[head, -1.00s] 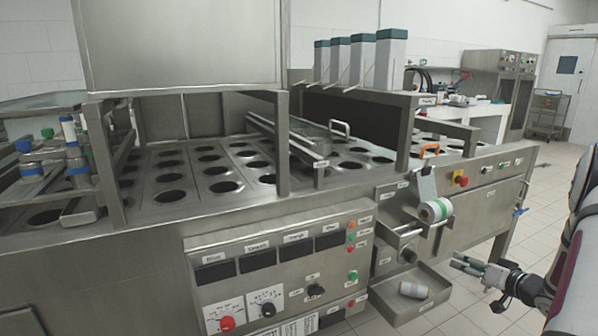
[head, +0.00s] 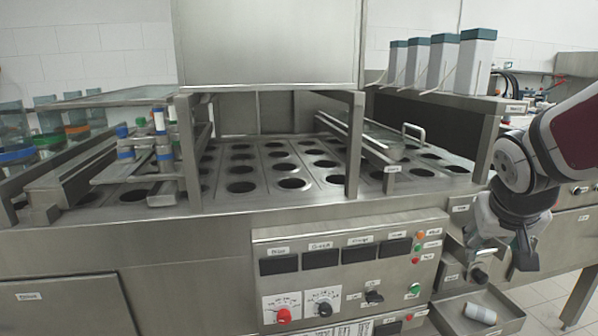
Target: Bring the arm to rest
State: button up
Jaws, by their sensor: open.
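My arm (head: 575,140) reaches in from the right edge of the head view and is bent. My gripper (head: 502,248) hangs downward from it in front of the machine's right side. It is open, and I see nothing between its fingers. The fingers appear close in front of the metal fittings above the small tray, but I cannot tell the gap.
The steel cup filler (head: 150,235) with rows of round holes fills the view. Its control panel (head: 350,265) faces me. A small tray (head: 455,320) holding a white roll (head: 480,313) juts out below my gripper. Floor tiles (head: 545,300) show at lower right.

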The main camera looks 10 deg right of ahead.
jog(key=s+a+f+n+g+y, duration=0.2)
jog(key=s+a+n+g+y, duration=0.25)
jog(key=s+a, duration=1.7)
notch_tip(320, 180, up, 19)
jog(key=s+d+t+p, duration=0.1)
jog(key=d+t+p, duration=0.1)
jog(key=p, duration=1.5)
jog(key=shift+f+t, duration=0.15)
jog(key=shift+t, duration=0.6)
